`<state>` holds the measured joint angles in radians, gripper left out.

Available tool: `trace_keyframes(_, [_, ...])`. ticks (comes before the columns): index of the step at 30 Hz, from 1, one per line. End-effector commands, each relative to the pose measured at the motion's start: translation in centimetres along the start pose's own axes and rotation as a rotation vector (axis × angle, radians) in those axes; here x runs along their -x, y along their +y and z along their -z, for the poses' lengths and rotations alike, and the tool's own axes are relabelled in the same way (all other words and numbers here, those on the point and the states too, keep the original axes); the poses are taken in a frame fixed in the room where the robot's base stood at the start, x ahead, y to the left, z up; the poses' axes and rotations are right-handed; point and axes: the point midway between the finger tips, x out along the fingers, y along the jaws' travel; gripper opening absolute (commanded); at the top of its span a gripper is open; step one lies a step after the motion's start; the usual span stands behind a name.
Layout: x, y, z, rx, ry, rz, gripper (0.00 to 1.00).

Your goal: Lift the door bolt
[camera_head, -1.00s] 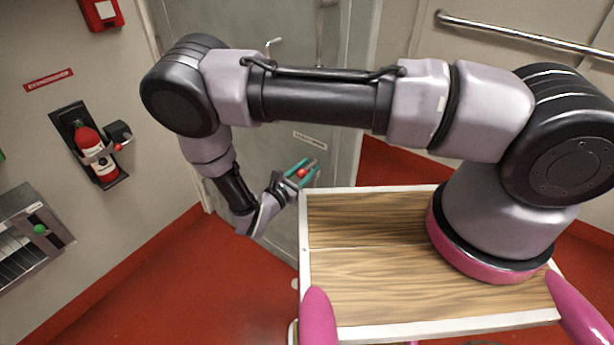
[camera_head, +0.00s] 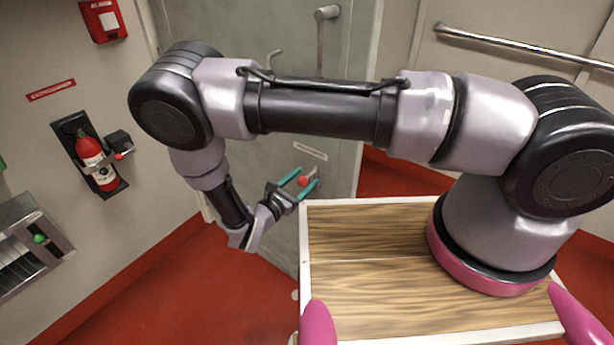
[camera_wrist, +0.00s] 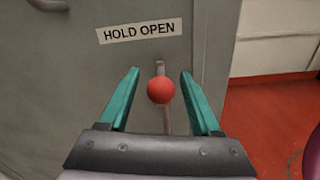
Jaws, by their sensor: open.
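The door bolt is a metal rod with a red ball knob (camera_wrist: 161,90) on the grey door, under a "HOLD OPEN" label (camera_wrist: 139,31). In the head view the red knob (camera_head: 304,181) shows between the fingers of my gripper (camera_head: 303,186). In the wrist view my gripper (camera_wrist: 160,92) is open, its two teal fingers on either side of the knob, with a gap on each side. I cannot tell how far the knob is in depth from the fingertips. The lower end of the rod is partly hidden behind my gripper.
The grey door (camera_head: 345,120) has a metal handle (camera_head: 324,30) higher up. A red extinguisher (camera_head: 95,160) hangs on the left wall above a metal box (camera_head: 30,245). My wooden-topped base is at the lower right. Red floor (camera_head: 190,290) is clear at the lower left.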

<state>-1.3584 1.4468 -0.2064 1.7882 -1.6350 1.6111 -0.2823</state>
Motion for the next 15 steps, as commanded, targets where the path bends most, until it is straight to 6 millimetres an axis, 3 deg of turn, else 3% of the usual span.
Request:
trace_keyframes(9, [6.5, 0.1, 0.0, -0.002, 0.002, -0.004, 0.65])
trace_keyframes(15, [8.4, 0.1, 0.0, -0.001, 0.000, -0.001, 0.65])
